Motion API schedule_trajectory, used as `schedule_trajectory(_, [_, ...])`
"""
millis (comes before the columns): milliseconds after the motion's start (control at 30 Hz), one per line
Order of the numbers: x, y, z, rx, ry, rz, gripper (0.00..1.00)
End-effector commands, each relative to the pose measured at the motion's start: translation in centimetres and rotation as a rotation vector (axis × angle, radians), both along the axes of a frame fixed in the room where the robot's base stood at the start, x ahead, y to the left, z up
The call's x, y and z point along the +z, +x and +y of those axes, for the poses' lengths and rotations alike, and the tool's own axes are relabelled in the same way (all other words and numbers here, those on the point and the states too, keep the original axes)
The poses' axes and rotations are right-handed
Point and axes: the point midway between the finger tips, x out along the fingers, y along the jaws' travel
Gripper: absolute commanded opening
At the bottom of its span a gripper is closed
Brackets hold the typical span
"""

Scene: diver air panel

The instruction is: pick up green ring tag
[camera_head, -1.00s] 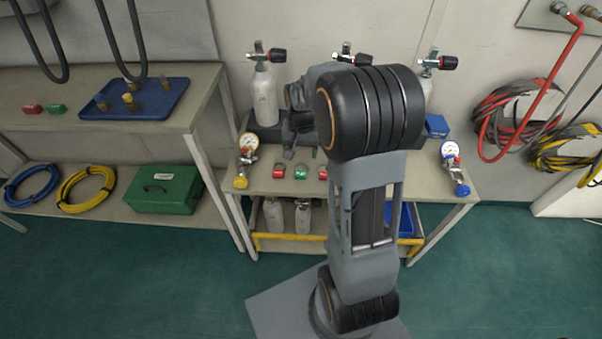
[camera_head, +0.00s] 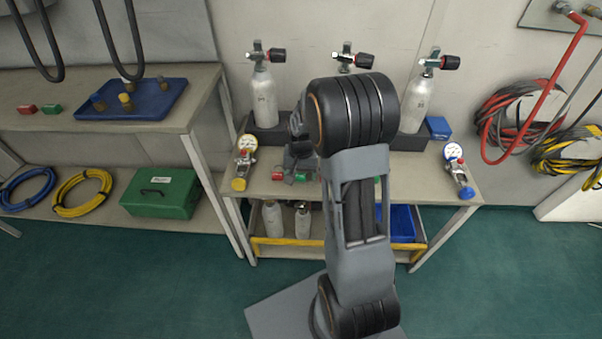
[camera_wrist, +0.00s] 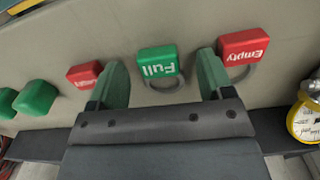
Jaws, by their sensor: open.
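A green ring tag marked "Full" (camera_wrist: 158,61) lies on the small bench, its ring (camera_wrist: 166,83) toward my palm. In the wrist view my gripper (camera_wrist: 162,68) is open, with one finger on each side of this tag and a gap at both sides. I cannot tell how far the fingertips are above the bench. A red tag marked "Empty" (camera_wrist: 244,46) lies just beyond the right finger, and another red tag (camera_wrist: 84,74) lies beside the left finger. In the head view the green tag (camera_head: 303,176) shows just below my gripper, partly hidden.
More green tags (camera_wrist: 36,98) lie at the left in the wrist view. Cylinders (camera_head: 263,97) stand along the back. The left bench holds a blue tray (camera_head: 160,110).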

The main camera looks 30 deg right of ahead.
Motion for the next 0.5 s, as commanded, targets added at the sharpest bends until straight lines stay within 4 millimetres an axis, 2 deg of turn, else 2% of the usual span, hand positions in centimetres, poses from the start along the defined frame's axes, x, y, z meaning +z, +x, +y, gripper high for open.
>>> schedule_trajectory(167, [0.05, 0.01, 0.0, 0.0, 0.0, 0.0, 0.73])
schedule_trajectory(500, [0.07, 0.01, 0.0, 0.0, 0.0, 0.0, 0.4])
